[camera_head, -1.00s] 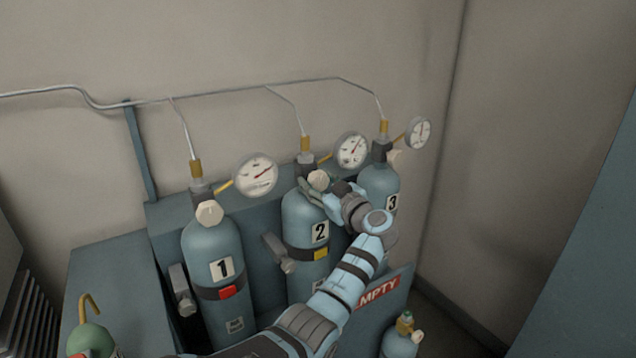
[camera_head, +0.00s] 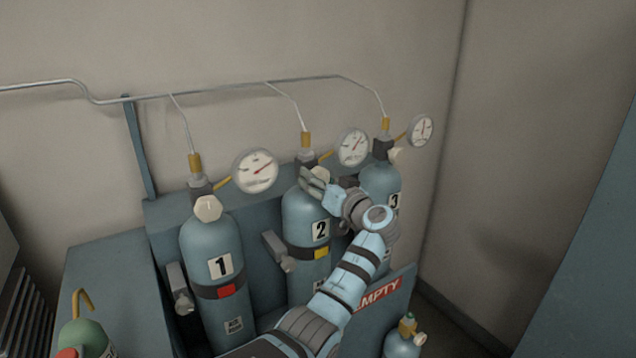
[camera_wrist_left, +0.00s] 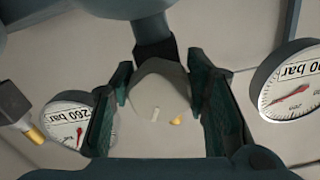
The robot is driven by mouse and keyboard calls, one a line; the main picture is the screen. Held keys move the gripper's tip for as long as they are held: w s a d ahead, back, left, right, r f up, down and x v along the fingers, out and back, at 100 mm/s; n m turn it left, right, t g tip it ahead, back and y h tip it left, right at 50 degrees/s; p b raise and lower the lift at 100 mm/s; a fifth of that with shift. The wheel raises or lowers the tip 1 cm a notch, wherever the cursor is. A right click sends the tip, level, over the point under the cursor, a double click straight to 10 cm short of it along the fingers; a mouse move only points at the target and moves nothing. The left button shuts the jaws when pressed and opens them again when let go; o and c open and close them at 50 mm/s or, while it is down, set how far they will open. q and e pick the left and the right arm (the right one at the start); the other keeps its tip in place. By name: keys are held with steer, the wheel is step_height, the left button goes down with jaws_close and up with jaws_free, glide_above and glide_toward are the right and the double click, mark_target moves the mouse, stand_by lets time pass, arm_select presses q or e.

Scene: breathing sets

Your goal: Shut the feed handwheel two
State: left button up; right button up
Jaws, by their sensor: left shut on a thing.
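Cylinder 2 (camera_head: 305,215) stands upright in the middle of the rack. In the head view the gripper hides most of the knob. My right gripper is not in view.
Cylinder 1 (camera_head: 212,270) stands to the left and cylinder 3 (camera_head: 382,180) to the right, partly behind my arm. Round gauges (camera_head: 353,148) stick out beside the valves. A red EMPTY sign (camera_head: 380,294) and a small cylinder (camera_head: 402,345) are at lower right.

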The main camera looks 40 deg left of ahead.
arm_select(q)
steer(key=shift+r+m, duration=0.2)
steer(key=shift+m, duration=0.3)
steer(key=o, duration=1.2)
steer(key=shift+d, duration=0.1)
steer(key=shift+f, duration=0.1)
steer(key=shift+d, duration=0.2)
steer(key=v, duration=1.1)
steer(key=shift+s+d, duration=0.15)
steer(key=shift+d, duration=0.15)
